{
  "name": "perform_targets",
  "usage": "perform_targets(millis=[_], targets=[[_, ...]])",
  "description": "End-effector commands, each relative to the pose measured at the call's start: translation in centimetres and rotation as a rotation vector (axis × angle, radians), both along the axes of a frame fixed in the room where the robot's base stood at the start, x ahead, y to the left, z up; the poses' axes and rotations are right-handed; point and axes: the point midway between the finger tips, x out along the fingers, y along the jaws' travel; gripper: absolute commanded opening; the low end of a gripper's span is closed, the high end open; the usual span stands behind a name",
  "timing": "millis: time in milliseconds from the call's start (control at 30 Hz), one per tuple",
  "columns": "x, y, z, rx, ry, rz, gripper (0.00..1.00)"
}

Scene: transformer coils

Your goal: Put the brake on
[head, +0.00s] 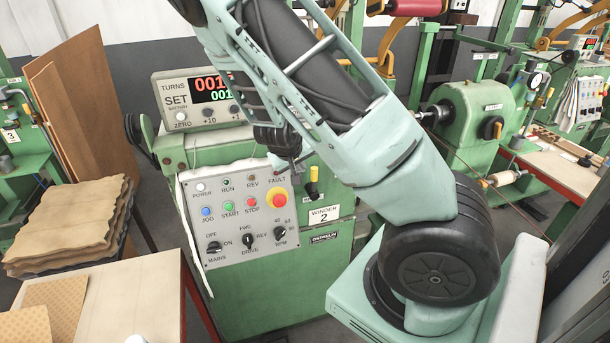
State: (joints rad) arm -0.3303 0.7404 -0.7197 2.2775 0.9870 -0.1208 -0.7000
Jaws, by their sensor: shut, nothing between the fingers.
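Winder 2 is a green machine (285,300) in the middle of the head view. A small black and yellow handle (312,190) stands on its front, right of the control panel (232,222). I cannot tell whether this handle is the brake; no brake label is readable. My gripper (287,163) is small in view, near the panel's top right corner, up and left of the handle. It is shut and empty, and appears apart from the handle. My upper arm crosses in front and hides the machine's upper right part.
The panel has a red stop button (277,198), coloured push buttons and black rotary knobs. A turns counter (205,98) sits above it. A table with brown sheets (72,222) is at left. A green headstock (478,115) stands at right behind my arm.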

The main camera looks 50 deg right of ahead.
Motion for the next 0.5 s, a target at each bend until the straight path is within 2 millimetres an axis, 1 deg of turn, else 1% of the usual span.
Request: perform_targets(millis=[33, 200, 400, 500], targets=[[0.1, -0.6, -0.8, 0.000, 0.000, -0.004, 0.00], [0.5, -2.0, -2.7, 0.001, 0.001, -0.003, 0.00], [1.0, -3.2, -4.3, 0.000, 0.001, -0.002, 0.00], [1.1, -3.5, -4.8, 0.000, 0.000, 0.000, 0.00]])
